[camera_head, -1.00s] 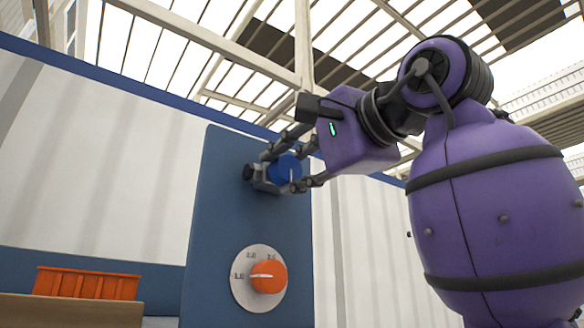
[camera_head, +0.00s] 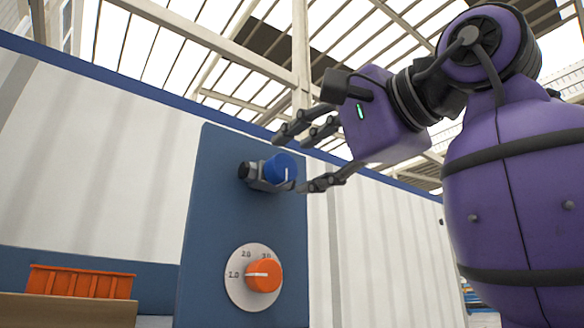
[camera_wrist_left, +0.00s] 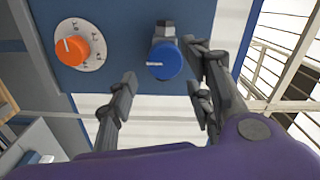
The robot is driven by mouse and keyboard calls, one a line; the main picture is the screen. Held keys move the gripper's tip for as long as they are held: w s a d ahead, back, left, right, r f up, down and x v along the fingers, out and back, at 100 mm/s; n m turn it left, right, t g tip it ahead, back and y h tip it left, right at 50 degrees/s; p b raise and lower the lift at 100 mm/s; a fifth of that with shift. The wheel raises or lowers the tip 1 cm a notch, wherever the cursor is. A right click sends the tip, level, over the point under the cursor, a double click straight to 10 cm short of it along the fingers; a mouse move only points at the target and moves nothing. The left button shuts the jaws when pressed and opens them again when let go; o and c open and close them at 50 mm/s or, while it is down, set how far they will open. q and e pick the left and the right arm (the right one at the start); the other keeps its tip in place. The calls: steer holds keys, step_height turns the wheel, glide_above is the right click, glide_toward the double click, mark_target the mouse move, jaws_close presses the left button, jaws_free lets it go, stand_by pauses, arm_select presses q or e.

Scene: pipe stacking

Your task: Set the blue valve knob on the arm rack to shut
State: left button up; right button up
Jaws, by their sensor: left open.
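The blue valve knob (camera_head: 280,168) sits on a grey valve body on the upper part of the blue panel (camera_head: 215,215). Its white pointer line runs upright in the head view. In the left wrist view the blue knob (camera_wrist_left: 164,60) shows its line lying level, toward the left. My left gripper (camera_head: 302,164) is open and empty, just right of the knob in the head view. Its fingers are spread above and below the knob's level and look clear of it. In the left wrist view the fingers (camera_wrist_left: 160,84) stand either side below the knob. My right gripper is out of view.
An orange dial knob (camera_head: 263,275) on a white numbered plate sits lower on the same panel. An orange crate (camera_head: 80,283) stands at the lower left. A white corrugated wall (camera_head: 110,150) runs behind the panel.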

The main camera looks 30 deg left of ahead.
arm_select(q)
steer(key=v, duration=0.7)
steer(key=shift+d, duration=0.4)
steer(key=shift+s, duration=0.1)
